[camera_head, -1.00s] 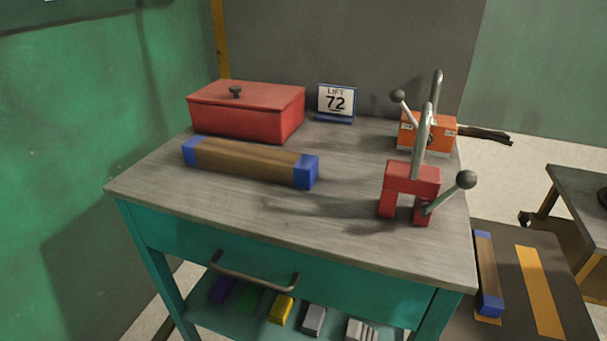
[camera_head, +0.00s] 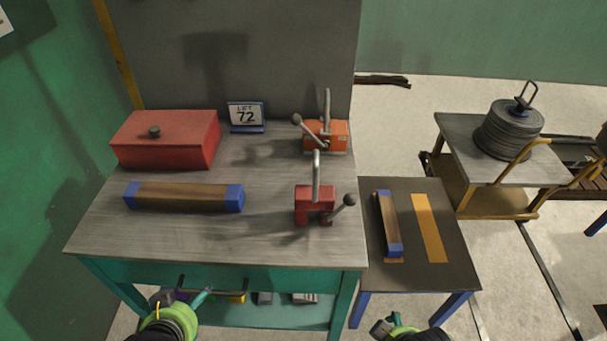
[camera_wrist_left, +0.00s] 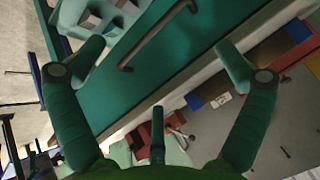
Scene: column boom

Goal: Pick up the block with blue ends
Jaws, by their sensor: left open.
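A long brown block with blue ends (camera_head: 184,197) lies flat on the grey top of the workbench (camera_head: 180,238), in front of the red box. In the left wrist view a brown block (camera_wrist_left: 222,84) with a blue end shows to the right, partly hidden by a finger. A second such block (camera_head: 390,225) lies on the low dark table at the right. My left gripper (camera_head: 182,299) is at the bench's front, below its top and apart from the block; its fingers are wide apart and empty in the wrist view (camera_wrist_left: 160,52). My right gripper (camera_head: 389,324) barely shows at the bottom edge.
A cart with stacked discs (camera_head: 508,130) stands far right.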

